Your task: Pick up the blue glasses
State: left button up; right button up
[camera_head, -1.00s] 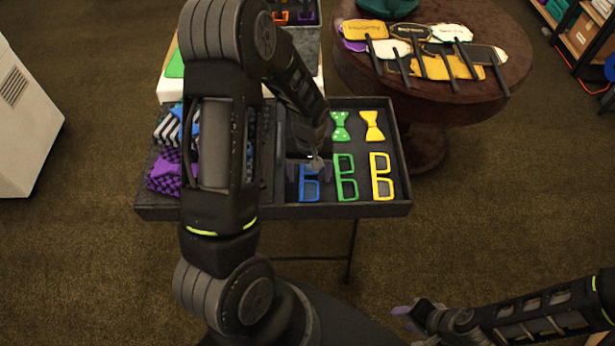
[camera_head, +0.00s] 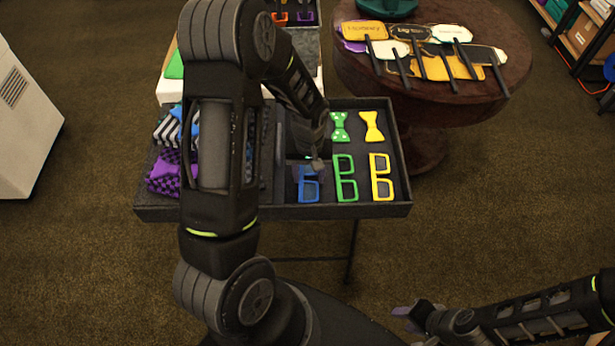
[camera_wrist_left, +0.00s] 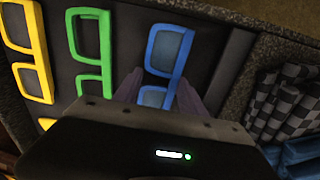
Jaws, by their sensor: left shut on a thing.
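The blue glasses (camera_head: 309,196) lie at the front of the dark display tray (camera_head: 345,211), left of the green glasses (camera_head: 345,178) and yellow glasses (camera_head: 381,178). My left gripper (camera_head: 308,168) reaches down over the blue glasses and hides their far part. In the left wrist view its purple fingers (camera_wrist_left: 160,92) are shut on the blue glasses (camera_wrist_left: 160,76), one on each side. The glasses appear to be still in or just at the tray surface. My right gripper (camera_head: 407,311) is at the lower right, away from the tray; its opening is unclear.
Green (camera_head: 340,127) and yellow (camera_head: 371,126) bow ties lie behind the glasses. Patterned folded items (camera_head: 164,176) fill the tray's left part. A round brown table (camera_head: 465,103) with signs on sticks stands behind right. Open carpet lies in front.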

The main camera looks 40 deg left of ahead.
aim_at(309, 177)
pick_arm(q)
notch_tip(309, 177, up, 10)
jog(key=shift+b, duration=0.3)
dwell(0.8)
